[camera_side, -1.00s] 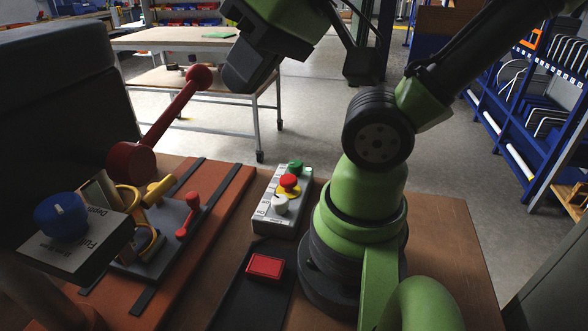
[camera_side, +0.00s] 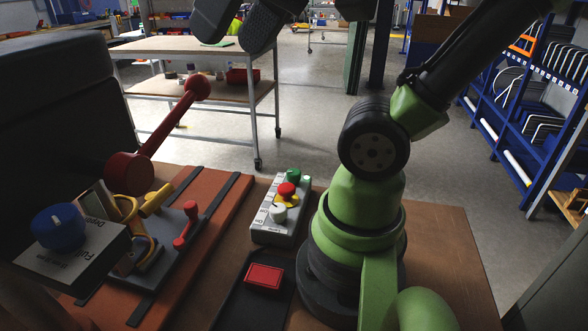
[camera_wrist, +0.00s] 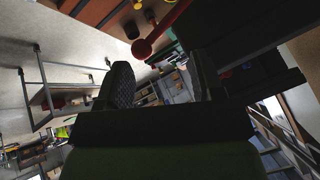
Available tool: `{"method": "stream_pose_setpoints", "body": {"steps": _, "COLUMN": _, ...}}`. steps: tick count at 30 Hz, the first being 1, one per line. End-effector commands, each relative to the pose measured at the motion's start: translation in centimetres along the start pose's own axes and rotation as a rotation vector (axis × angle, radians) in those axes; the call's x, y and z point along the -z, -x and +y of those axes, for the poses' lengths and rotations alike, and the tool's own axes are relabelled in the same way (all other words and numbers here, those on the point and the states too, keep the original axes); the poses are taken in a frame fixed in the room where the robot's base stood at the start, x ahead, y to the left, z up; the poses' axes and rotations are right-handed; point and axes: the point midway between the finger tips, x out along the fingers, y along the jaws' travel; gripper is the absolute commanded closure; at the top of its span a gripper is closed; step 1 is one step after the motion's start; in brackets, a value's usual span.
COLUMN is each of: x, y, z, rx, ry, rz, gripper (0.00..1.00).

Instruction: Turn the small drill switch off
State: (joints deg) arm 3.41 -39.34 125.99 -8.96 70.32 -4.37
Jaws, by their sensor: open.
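A grey control box (camera_side: 262,232) stands on the table left of my arm's base. It carries a green button (camera_side: 293,176), a red button on a yellow collar (camera_side: 287,190) and a white rotary knob (camera_side: 278,212) with small labels. A blue knob (camera_side: 60,221) sits on a grey labelled box at front left. The lettering is too small to tell which control is the small drill switch. My gripper (camera_side: 238,28) is open and empty, high above and behind the controls, touching none. In the wrist view its two dark fingers (camera_wrist: 163,82) stand apart.
A long red lever (camera_side: 165,135) with a ball end rises left of the control box. A panel with yellow parts and a small red lever (camera_side: 187,226) lies below it. Space above the box is clear.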

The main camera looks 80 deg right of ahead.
Motion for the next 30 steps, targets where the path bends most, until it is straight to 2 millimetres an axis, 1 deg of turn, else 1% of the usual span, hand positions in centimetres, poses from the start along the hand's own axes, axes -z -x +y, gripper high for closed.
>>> {"method": "stream_pose_setpoints", "body": {"steps": 1, "x": 1.0, "y": -0.1, "z": 0.8, "rx": -0.047, "ry": -0.016, "rz": -0.017, "gripper": 0.39}}
{"method": "stream_pose_setpoints", "body": {"steps": 5, "x": 3.1, "y": -0.1, "z": 2.9, "rx": -0.148, "ry": -0.036, "rz": -0.069, "gripper": 0.39}}
{"method": "stream_pose_setpoints", "body": {"steps": 9, "x": 5.3, "y": 0.1, "z": 6.0, "rx": -0.246, "ry": -0.076, "rz": -0.148, "gripper": 0.39}}
{"method": "stream_pose_setpoints", "body": {"steps": 12, "x": 6.5, "y": 0.4, "z": 8.6, "rx": -0.3, "ry": -0.113, "rz": -0.21, "gripper": 0.39}}
{"method": "stream_pose_setpoints", "body": {"steps": 15, "x": 7.3, "y": 0.8, "z": 11.1, "rx": -0.335, "ry": -0.151, "rz": -0.266, "gripper": 0.39}}
{"method": "stream_pose_setpoints", "body": {"steps": 22, "x": 7.9, "y": 1.8, "z": 15.9, "rx": -0.368, "ry": -0.235, "rz": -0.366, "gripper": 0.39}}
{"method": "stream_pose_setpoints", "body": {"steps": 27, "x": 7.8, "y": 2.5, "z": 19.1, "rx": -0.37, "ry": -0.299, "rz": -0.424, "gripper": 0.39}}
{"method": "stream_pose_setpoints", "body": {"steps": 29, "x": 7.6, "y": 2.9, "z": 20.3, "rx": -0.369, "ry": -0.322, "rz": -0.443, "gripper": 0.39}}
{"method": "stream_pose_setpoints", "body": {"steps": 30, "x": 7.4, "y": 2.7, "z": 20.6, "rx": -0.365, "ry": -0.325, "rz": -0.451, "gripper": 0.39}}
